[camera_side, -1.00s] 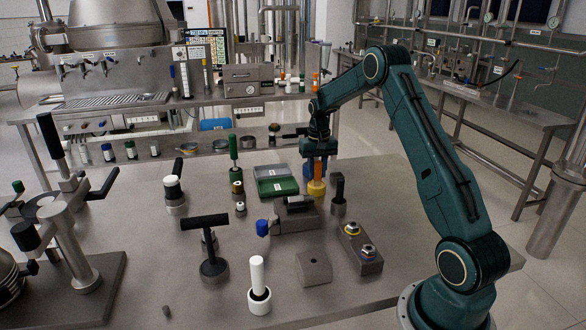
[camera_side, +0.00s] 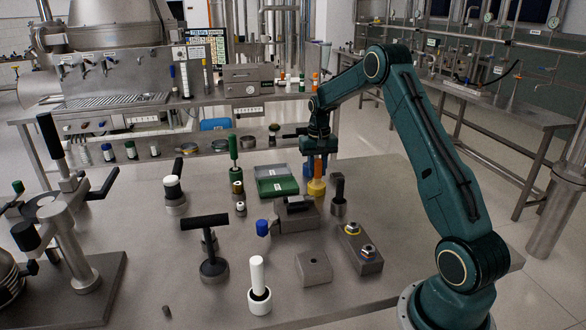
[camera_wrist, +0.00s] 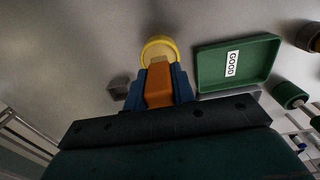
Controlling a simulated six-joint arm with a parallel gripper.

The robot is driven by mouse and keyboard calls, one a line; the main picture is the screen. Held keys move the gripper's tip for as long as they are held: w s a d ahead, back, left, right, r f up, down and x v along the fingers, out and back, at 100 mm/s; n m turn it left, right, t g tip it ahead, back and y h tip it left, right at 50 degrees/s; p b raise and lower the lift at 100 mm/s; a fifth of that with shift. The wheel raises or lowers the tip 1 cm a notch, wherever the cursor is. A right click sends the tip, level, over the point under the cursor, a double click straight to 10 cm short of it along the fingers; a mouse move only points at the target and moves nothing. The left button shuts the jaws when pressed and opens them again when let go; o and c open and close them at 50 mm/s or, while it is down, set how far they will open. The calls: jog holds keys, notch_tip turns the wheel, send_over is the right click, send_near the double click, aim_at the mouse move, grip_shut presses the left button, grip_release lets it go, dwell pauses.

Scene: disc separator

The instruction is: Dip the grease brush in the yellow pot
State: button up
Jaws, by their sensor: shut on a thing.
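My gripper (camera_side: 316,167) is shut on the grease brush, with its blue fingers on either side of the orange handle (camera_wrist: 158,88). The brush (camera_side: 319,170) points down over the yellow pot (camera_side: 316,189), which stands on the table. In the wrist view, the brush's tan lower end overlaps the near part of the yellow pot's rim (camera_wrist: 160,41). The brush's tip is hidden, so I cannot tell how deep it sits in the pot.
A green tray (camera_side: 283,187), labelled GOOD in the wrist view, lies left of the pot. A dark post (camera_side: 339,197) stands close on its right. A grey block with a clamp (camera_side: 296,216) is in front. Bare table lies further right.

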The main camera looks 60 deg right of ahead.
jog(key=shift+r, duration=3.15)
jog(key=w+a+r+n, duration=0.1)
jog(key=a+n, duration=0.1)
jog(key=a, duration=1.4)
jog(key=w+a+r+n, duration=0.1)
jog(key=w+a+n, duration=0.1)
jog(key=a, duration=1.4)
jog(key=shift+a+r+n, duration=0.25)
jog(key=shift+r+n, duration=0.05)
jog(key=shift+n, duration=0.5)
